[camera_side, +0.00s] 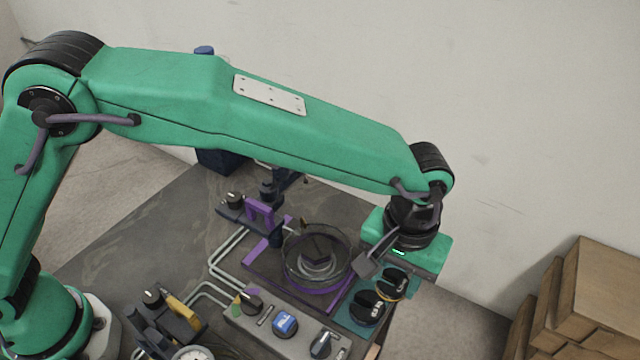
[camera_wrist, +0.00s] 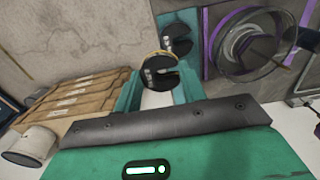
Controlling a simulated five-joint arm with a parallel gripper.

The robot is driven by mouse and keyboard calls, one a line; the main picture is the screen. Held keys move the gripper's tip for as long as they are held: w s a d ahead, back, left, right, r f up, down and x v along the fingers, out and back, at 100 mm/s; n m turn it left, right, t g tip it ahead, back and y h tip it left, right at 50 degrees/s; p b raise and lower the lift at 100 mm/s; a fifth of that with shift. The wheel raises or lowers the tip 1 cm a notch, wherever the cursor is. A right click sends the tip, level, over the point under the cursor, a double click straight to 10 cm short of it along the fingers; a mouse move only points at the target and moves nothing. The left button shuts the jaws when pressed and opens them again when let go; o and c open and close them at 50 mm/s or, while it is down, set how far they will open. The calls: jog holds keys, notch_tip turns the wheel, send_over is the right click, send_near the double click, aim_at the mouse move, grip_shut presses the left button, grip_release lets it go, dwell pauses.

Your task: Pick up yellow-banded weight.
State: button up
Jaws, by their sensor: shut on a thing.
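The yellow-banded weight (camera_wrist: 160,71) is a black slotted disc with a yellow rim. It sits between the two teal fingers of my gripper (camera_wrist: 158,88) in the wrist view. My gripper (camera_side: 392,275) is shut on this weight. In the side view the weight (camera_side: 392,284) shows below my gripper, its yellow edge partly visible. A second black slotted weight (camera_side: 367,308) lies on a teal plate (camera_side: 346,316), and it also shows in the wrist view (camera_wrist: 176,33). I cannot tell how high the held weight is above the plate.
A round clear-walled dish with a purple base (camera_side: 317,257) stands left of the weights. A grey panel with knobs (camera_side: 285,324) is in front. Wooden boxes (camera_side: 600,290) stand at the right. The table's right edge is close to the weights.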

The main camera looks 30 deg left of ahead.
jog(key=shift+s+d+r, duration=0.2)
jog(key=shift+s+r, duration=0.2)
jog(key=shift+s, duration=0.25)
